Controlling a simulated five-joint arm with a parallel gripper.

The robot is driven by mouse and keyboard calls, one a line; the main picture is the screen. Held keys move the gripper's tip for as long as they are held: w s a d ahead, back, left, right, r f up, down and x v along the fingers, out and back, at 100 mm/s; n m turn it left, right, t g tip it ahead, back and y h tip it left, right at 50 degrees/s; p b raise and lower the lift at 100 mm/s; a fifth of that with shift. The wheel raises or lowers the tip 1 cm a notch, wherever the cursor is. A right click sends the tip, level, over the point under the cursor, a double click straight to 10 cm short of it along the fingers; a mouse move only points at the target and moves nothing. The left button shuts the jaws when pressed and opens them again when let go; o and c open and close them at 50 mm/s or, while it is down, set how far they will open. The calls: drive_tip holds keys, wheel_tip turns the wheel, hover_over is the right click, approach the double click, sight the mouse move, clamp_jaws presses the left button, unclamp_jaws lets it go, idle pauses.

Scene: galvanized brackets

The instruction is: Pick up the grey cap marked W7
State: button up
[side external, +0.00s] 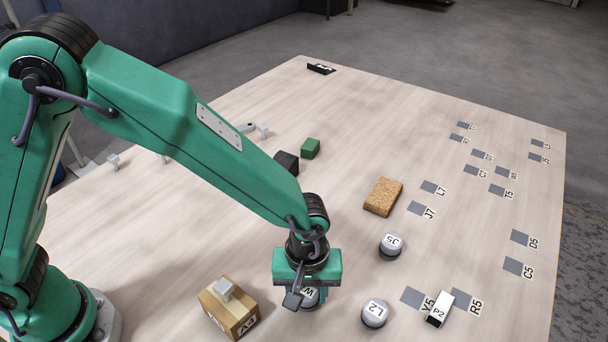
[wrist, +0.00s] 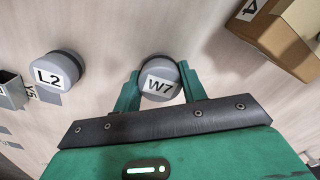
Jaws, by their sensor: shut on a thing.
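The grey cap marked W7 (wrist: 160,80) sits between the two green fingers of my gripper (wrist: 160,88) in the wrist view, with its label facing up. My gripper is shut on it. In the side view the W7 cap (side external: 309,297) is partly hidden behind my gripper (side external: 300,297). It is at or close to the table surface; I cannot tell whether it touches the table. Two similar grey caps stand nearby: L2 (side external: 375,313), also in the wrist view (wrist: 57,72), and J5 (side external: 391,246).
A cardboard box marked A4 (side external: 230,312) with a small grey piece on top stands left of my gripper. A white block marked P2 (side external: 439,310) lies to the right. A cork block (side external: 383,197), a green cube (side external: 310,148) and a black cube (side external: 287,163) are farther back.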

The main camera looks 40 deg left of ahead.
sight(307, 291)
wheel_tip(307, 291, up, 4)
drive_tip(key=shift+s+f, duration=0.1)
drive_tip(key=shift+f, duration=0.1)
drive_tip(key=s+d+r, duration=0.3)
drive_tip(key=s+r, duration=0.3)
drive_tip(key=s, duration=0.5)
drive_tip(key=shift+r, duration=0.25)
drive_tip(key=shift+w+d, duration=0.1)
drive_tip(key=shift+d, duration=0.1)
